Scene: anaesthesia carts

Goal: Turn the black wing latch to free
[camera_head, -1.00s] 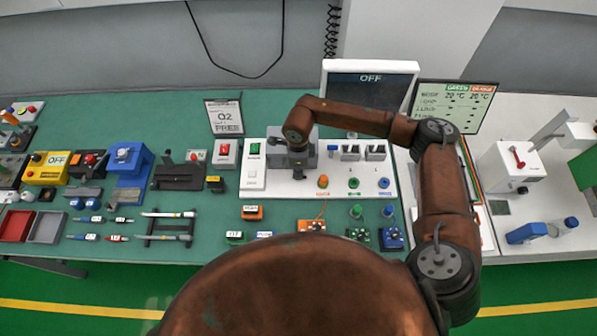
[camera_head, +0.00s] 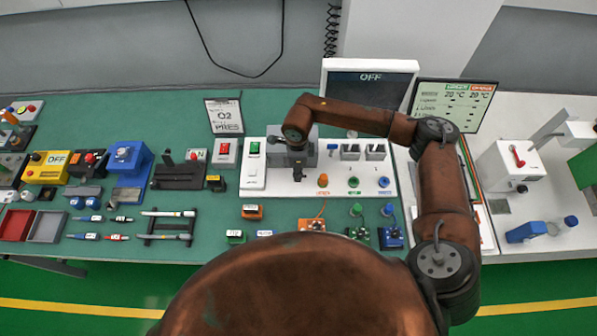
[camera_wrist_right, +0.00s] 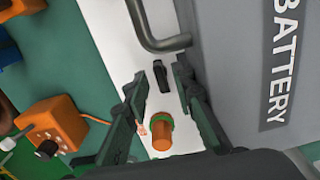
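The black wing latch (camera_wrist_right: 161,76) is a small dark piece on a white board, beside a grey box marked BATTERY (camera_wrist_right: 250,70) with a dark bent handle (camera_wrist_right: 165,42). My right gripper (camera_wrist_right: 158,78) is open, with one finger on each side of the latch. I cannot tell whether either finger touches it. In the head view my right gripper (camera_head: 298,172) points down at the front of the grey battery box (camera_head: 307,147). There the latch cannot be made out from the dark gripper. My left gripper is not in view.
An orange knob with a green ring (camera_wrist_right: 161,132) stands close to the latch, between my fingers' lower parts. An orange box with a black knob (camera_wrist_right: 52,126) sits on the green table. A white switch unit (camera_head: 253,165) stands left of the battery box.

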